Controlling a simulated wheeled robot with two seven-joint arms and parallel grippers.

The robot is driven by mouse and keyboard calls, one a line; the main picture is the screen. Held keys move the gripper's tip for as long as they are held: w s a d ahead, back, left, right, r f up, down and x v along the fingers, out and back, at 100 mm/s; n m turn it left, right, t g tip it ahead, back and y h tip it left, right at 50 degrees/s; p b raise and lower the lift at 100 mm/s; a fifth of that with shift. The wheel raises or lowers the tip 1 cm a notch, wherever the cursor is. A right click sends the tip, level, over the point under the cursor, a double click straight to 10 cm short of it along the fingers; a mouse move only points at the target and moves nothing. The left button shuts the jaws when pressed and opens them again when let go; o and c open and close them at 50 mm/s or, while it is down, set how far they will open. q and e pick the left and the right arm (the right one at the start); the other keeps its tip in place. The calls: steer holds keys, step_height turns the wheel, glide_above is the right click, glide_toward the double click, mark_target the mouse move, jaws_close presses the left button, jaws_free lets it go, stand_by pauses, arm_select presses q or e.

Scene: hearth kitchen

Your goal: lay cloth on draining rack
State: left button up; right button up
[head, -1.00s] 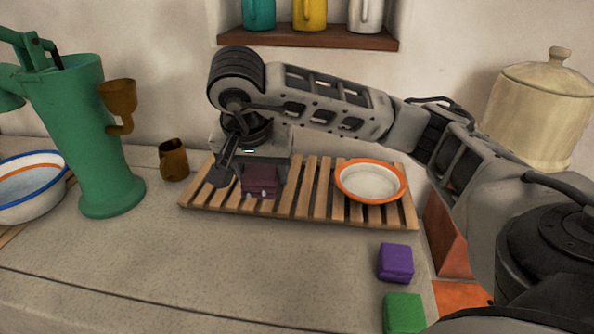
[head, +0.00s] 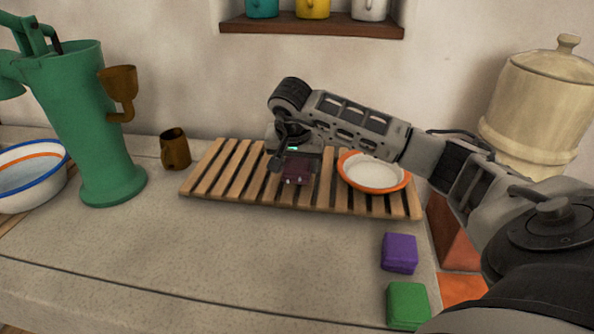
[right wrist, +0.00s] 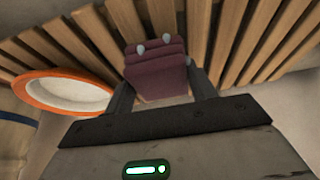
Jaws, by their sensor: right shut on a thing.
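A folded maroon cloth (head: 297,172) is at the draining rack (head: 232,170), a slatted wooden rack on the counter. My right gripper (head: 292,164) is shut on the cloth, over the middle of the rack just left of the orange-rimmed dish. In the right wrist view the cloth (right wrist: 155,68) sits between the two fingers (right wrist: 160,90), with slats behind it. I cannot tell whether the cloth touches the slats. My left gripper is not in view.
The white dish with orange rim (head: 372,172) stands on the rack's right part. Purple (head: 399,253) and green (head: 406,304) blocks lie in front. A brown mug (head: 174,150) and green pump (head: 95,130) stand left. The rack's left slats are bare.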

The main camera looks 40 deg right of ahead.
steer(key=shift+a+f, duration=0.1)
steer(key=shift+f, duration=1.05)
steer(key=shift+f, duration=0.1)
steer(key=o, duration=1)
steer(key=shift+o, duration=0.2)
steer(key=shift+r, duration=0.25)
steer(key=v, duration=1.1)
steer(key=shift+s+r, duration=0.2)
steer(key=shift+r, duration=0.15)
